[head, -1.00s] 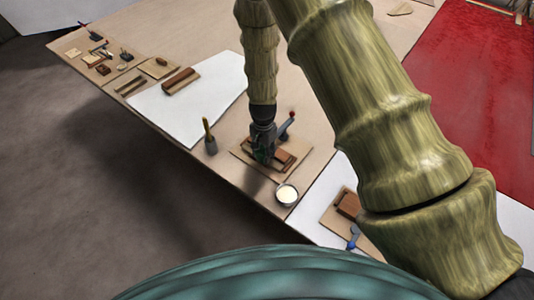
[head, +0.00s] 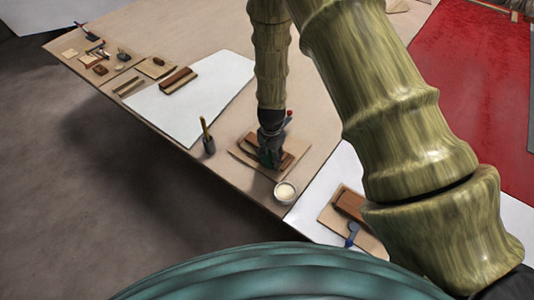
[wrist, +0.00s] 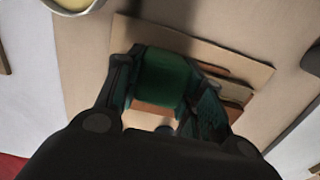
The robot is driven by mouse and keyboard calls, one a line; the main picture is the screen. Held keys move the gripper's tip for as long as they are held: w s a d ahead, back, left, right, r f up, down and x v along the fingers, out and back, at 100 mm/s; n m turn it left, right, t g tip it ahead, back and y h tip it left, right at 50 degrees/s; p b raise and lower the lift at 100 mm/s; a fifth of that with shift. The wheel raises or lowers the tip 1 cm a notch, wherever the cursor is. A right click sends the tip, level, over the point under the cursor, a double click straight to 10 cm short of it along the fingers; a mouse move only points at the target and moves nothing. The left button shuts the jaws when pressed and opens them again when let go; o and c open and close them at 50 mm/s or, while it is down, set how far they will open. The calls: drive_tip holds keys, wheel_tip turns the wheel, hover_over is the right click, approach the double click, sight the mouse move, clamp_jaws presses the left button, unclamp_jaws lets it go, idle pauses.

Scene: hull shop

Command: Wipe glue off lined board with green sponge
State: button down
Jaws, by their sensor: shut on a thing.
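My gripper (head: 269,160) is shut on the green sponge (wrist: 163,78), which fills the space between its fingers in the wrist view. The gripper points down over a flat tan board (head: 243,153) with reddish-brown wooden strips on it, near the table's front edge. The board also shows in the wrist view (wrist: 235,62), beyond and below the sponge. The sponge looks at or just above the wooden strips; I cannot tell whether it touches. Any glue and lines on the board are too small or hidden to make out.
A small pot of cream-coloured stuff (head: 285,191) stands in front of the board. A dark cup with a yellow-handled tool (head: 208,145) stands left. A second board with a wooden block (head: 349,205) and a blue tool (head: 352,235) lies right. A white sheet (head: 215,90) lies behind left.

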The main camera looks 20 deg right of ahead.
drive_tip(key=shift+s+d, duration=0.45)
drive_tip(key=shift+s, duration=0.15)
drive_tip(key=shift+s+d, duration=0.4)
drive_tip(key=shift+s, duration=0.2)
drive_tip(key=shift+w+a+r, duration=0.1)
drive_tip(key=shift+w+a, duration=0.6)
drive_tip(key=shift+w, duration=0.3)
drive_tip(key=shift+w+a, duration=0.75)
drive_tip(key=shift+w, duration=0.25)
drive_tip(key=shift+w, duration=0.1)
drive_tip(key=shift+w+a, duration=0.6)
drive_tip(key=shift+w, duration=0.15)
wheel_tip(320, 180, up, 7)
drive_tip(key=p, duration=0.4)
drive_tip(key=shift+p, duration=0.3)
